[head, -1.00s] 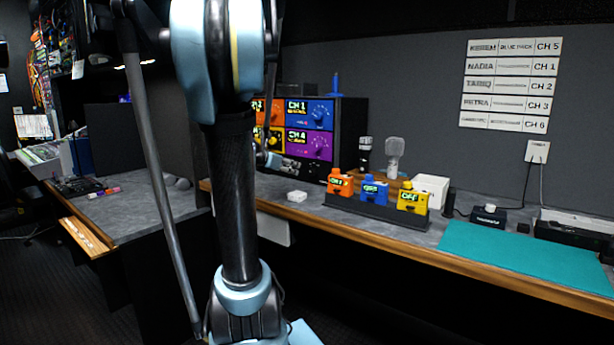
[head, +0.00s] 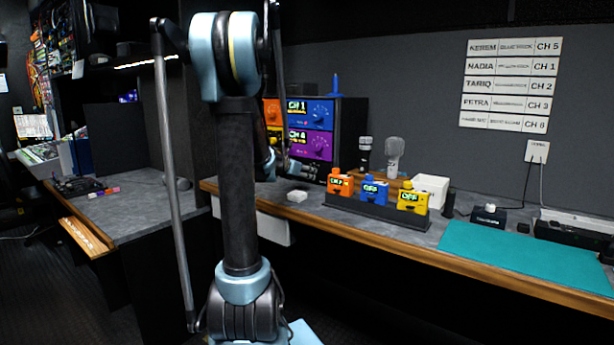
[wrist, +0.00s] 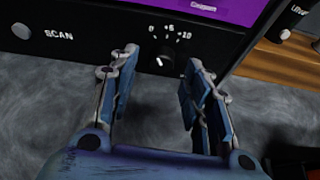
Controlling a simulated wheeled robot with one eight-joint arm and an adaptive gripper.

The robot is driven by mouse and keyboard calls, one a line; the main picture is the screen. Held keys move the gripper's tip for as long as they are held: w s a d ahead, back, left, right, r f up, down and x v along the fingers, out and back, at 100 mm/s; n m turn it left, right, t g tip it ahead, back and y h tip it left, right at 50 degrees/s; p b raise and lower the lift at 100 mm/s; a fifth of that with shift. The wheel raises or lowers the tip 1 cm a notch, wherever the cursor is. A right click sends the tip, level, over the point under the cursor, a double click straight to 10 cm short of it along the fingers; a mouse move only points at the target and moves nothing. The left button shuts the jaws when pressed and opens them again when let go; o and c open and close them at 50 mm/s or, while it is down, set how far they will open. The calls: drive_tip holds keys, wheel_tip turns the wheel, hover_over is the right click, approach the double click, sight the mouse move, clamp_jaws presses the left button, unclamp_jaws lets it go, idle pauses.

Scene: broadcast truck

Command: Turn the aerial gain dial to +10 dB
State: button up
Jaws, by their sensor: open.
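The aerial gain dial (wrist: 165,62) is a small black knob on the dark front panel. It shows in the wrist view under white marks 0, +5 and +10. A short white mark shows on the knob, but I cannot tell which value it indicates. My gripper (wrist: 161,72) is open and empty. Its two blue-grey fingers stand left and right of the dial in the picture, and I see no contact. In the head view my gripper (head: 303,168) is at the lower front of the receiver rack (head: 345,145), and the dial cannot be made out.
A SCAN button (wrist: 22,30) is left of the dial. A purple display panel (wrist: 225,8) is above it. The grey counter (wrist: 155,120) lies below. In the head view, orange, blue and yellow packs stand in a dark holder (head: 375,211), right of the rack.

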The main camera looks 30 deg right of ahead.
drive_tip(key=shift+x, duration=1.1)
drive_tip(key=c, duration=1)
